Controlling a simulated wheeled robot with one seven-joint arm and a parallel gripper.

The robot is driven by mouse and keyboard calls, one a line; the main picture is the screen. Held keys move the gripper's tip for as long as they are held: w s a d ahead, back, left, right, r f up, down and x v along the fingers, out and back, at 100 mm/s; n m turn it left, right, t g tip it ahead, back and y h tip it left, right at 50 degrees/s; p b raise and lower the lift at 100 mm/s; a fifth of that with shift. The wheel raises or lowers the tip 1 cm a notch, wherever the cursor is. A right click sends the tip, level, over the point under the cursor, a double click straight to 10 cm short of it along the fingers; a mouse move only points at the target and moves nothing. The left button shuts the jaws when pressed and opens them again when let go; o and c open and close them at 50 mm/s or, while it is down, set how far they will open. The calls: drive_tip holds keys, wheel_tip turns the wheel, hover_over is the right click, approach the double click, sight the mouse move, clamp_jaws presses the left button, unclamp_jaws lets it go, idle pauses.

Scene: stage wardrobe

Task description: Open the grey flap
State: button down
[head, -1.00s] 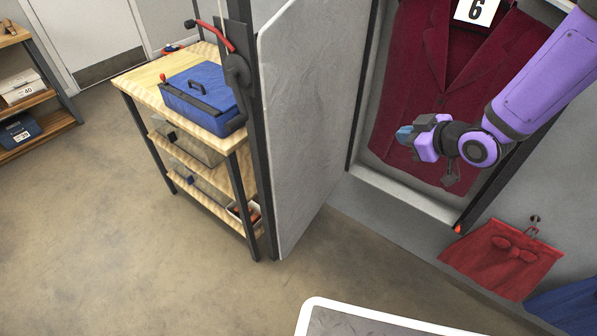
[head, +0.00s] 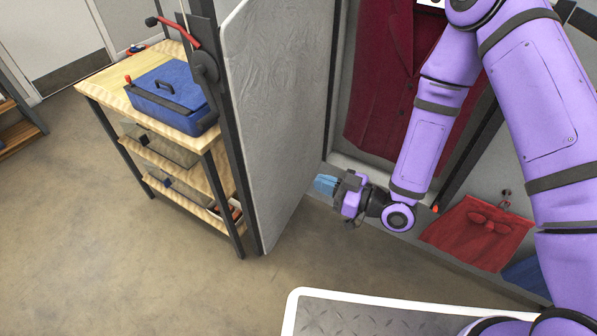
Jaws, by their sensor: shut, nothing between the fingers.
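My gripper (head: 324,185) has pale blue fingertips that are shut and empty. I cannot tell whether the fingertips touch the flap.
A dark red jacket (head: 390,85) hangs in the compartment behind my arm. A red garment (head: 478,233) hangs at the lower right. A wooden shelf table (head: 105,88) with a blue toolbox (head: 172,97) stands left of the flap. The floor (head: 130,265) at the lower left is clear.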

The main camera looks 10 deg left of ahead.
sight(265, 163)
drive_tip(key=x, duration=1.3)
drive_tip(key=shift+w+a, duration=0.1)
drive_tip(key=shift+a, duration=0.05)
drive_tip(key=w+a+m+t+h, duration=0.2)
drive_tip(key=w+a+m+t, duration=0.1)
drive_tip(key=a, duration=0.8)
drive_tip(key=shift+w+a+t, duration=0.3)
drive_tip(key=shift+w+t, duration=0.4)
drive_tip(key=shift+t, duration=0.1)
drive_tip(key=shift+d, duration=0.1)
